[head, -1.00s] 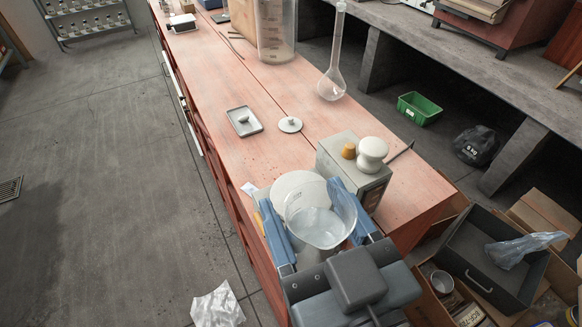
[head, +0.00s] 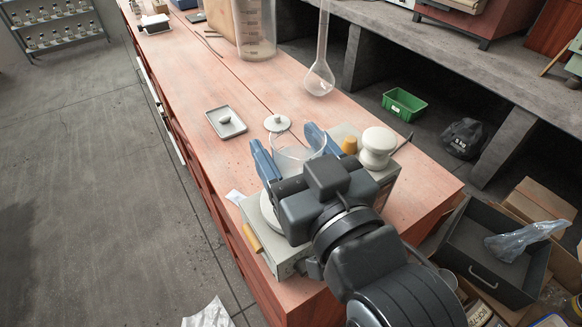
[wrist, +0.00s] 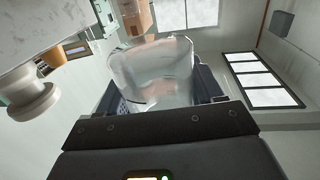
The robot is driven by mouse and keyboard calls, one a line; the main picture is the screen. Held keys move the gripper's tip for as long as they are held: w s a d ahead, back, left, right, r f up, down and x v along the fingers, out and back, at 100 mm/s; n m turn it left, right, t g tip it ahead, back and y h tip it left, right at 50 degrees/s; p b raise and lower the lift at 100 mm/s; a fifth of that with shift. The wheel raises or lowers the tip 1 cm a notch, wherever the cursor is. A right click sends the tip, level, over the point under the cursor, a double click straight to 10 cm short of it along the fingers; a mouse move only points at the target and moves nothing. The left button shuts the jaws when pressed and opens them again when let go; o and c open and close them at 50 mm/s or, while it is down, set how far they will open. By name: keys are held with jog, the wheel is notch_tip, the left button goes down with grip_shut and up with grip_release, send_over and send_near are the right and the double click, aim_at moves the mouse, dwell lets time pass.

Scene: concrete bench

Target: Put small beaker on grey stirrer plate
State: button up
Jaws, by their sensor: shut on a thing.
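My gripper (head: 285,138) is shut on the small clear glass beaker (head: 297,158), its blue fingers on either side. The beaker also shows between the fingers in the wrist view (wrist: 152,72). The grey stirrer plate (head: 284,264), with a pale round top and an orange knob, stands at the near left edge of the bench. My gripper and wrist hide much of it. The beaker appears beyond its round top, toward the back of the bench; its height above the surface is hard to tell.
Right of the beaker, a grey box (head: 383,185) carries a white rounded object (head: 377,147) and an orange stopper (head: 349,145). A small grey tray (head: 226,122) and a knobbed disc (head: 277,123) lie beyond. A round flask (head: 319,78) and tall cylinder (head: 256,30) stand farther back.

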jog(key=shift+w+f, duration=0.75)
jog(key=shift+w, duration=0.35)
jog(key=shift+f, duration=1.85)
jog(key=shift+f, duration=0.15)
jog(key=o, duration=1.1)
jog(key=shift+o, duration=0.2)
jog(key=b+v, duration=0.2)
jog(key=v, duration=1)
jog(key=shift+d, duration=0.1)
